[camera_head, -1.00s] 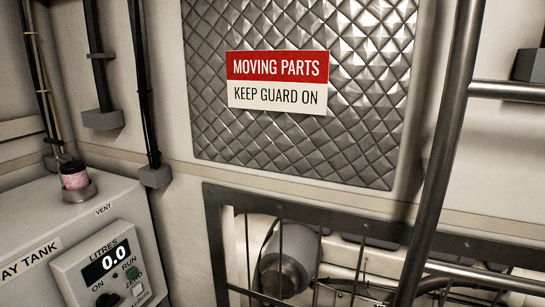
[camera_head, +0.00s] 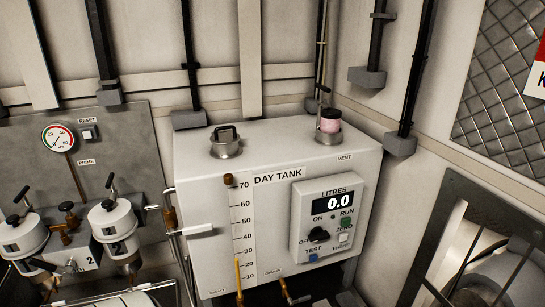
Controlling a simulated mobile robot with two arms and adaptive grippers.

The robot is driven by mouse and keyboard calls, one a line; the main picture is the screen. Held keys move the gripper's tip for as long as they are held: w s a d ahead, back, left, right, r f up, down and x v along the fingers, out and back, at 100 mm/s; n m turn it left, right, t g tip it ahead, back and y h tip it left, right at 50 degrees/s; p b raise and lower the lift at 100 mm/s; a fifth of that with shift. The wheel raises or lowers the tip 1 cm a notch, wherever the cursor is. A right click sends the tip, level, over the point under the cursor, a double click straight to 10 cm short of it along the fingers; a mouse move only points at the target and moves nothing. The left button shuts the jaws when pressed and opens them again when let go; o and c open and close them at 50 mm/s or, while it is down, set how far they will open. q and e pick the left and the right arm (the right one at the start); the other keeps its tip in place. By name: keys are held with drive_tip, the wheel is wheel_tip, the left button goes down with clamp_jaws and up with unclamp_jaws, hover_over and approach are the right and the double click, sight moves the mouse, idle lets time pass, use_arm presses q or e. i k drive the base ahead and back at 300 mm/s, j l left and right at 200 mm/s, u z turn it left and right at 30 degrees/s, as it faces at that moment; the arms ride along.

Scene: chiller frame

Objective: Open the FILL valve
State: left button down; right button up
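The white day tank (camera_head: 215,265) stands in the middle, with a scale and an orange sight tube (camera_head: 239,270) on its front. No label reading FILL can be made out. A pipe fitting with a pale lever (camera_head: 196,230) sits at the tank's left side. A brass valve (camera_head: 287,291) is at its lower front, by a small label that seems to read DRAIN. Which of these is the FILL valve I cannot tell. Neither of my grippers is in view.
A litres panel (camera_head: 300,232) on the tank reads 0.0. Filter housings (camera_head: 113,228) and a pressure gauge (camera_head: 59,138) are at left. A guard frame (camera_head: 428,245) is at right.

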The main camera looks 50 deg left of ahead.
sight(171, 233)
drive_tip(key=k+u, duration=0.1)
drive_tip(key=u, duration=0.35)
drive_tip(key=j+u, duration=0.15)
drive_tip(key=u, duration=0.25)
drive_tip(key=k+j+u, duration=0.1)
drive_tip(key=u, duration=0.35)
drive_tip(key=j+u, duration=0.15)
drive_tip(key=u, duration=0.3)
drive_tip(key=k, duration=0.05)
